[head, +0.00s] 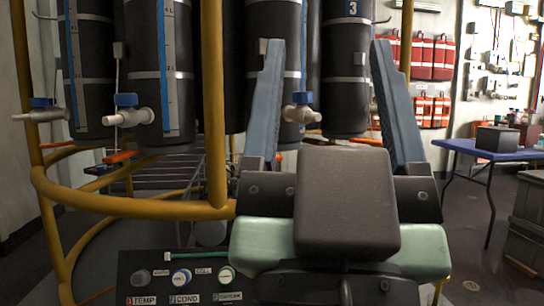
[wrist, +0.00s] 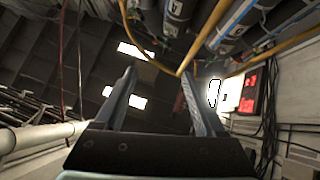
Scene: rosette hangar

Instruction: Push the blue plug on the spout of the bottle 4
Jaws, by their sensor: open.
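Several black bottles (head: 93,60) stand in a rack, with pale spouts low on their fronts. Blue pieces sit on top of the spouts at the far left (head: 41,102), at centre left (head: 126,99) and between my fingers (head: 302,98). I cannot tell whether any is the blue plug. One bottle (head: 350,70) bears the number 3; no number 4 is readable. My gripper (head: 328,45) is open, its two grey fingers pointing up in front of the bottles with nothing between them. In the wrist view my gripper (wrist: 158,73) is also empty.
Yellow rack tubes (head: 215,110) stand close to the left finger. A panel with labelled knobs (head: 181,277) is at lower left. A blue table (head: 480,150) with a dark box (head: 498,139) stands at right. Red packs (head: 430,58) hang on the back wall.

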